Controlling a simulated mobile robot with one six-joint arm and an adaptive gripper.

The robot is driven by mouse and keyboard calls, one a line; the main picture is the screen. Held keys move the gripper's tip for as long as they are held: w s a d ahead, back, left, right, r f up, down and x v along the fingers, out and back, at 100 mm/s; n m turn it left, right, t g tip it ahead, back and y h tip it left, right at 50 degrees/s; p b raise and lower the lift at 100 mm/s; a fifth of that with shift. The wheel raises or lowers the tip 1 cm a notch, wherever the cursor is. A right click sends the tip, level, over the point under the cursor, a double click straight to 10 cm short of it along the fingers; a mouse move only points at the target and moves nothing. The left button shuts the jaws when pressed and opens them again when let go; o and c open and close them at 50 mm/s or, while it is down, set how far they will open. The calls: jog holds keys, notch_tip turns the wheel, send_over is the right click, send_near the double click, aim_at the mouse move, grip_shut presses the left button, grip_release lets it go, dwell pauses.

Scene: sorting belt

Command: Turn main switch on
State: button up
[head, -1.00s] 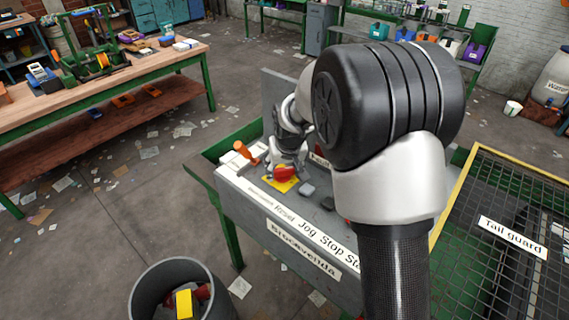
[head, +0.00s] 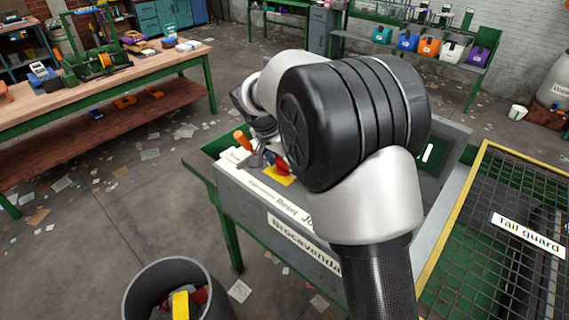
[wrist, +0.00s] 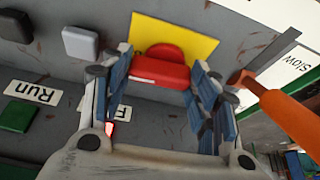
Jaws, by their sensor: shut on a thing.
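The main switch looks to be the red rotary knob (wrist: 162,70) on a yellow plate (wrist: 205,45) of the grey control panel (head: 232,190). In the wrist view a short white mark shows on the knob's left side. My gripper (wrist: 161,76) has its blue-padded fingers on either side of the knob and is shut on it. In the head view the red knob (head: 283,170) shows beside the fingers, and my arm hides much of the panel. The knob's on and off marks cannot be read.
An orange lever (wrist: 290,122) stands close to the right finger, by a "Slow" label (wrist: 295,64). A grey button (wrist: 80,42), a dark button (wrist: 14,25) and a green button (wrist: 17,117) lie left. A bin (head: 133,303) stands in front; a mesh tail guard (head: 510,200) stands right.

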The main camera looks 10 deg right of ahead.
jog(key=shift+m, duration=0.6)
jog(key=o, duration=1.1)
jog(key=shift+c, duration=0.2)
jog(key=v, duration=1.2)
jog(key=shift+w+a, duration=0.15)
jog(key=shift+w, duration=0.1)
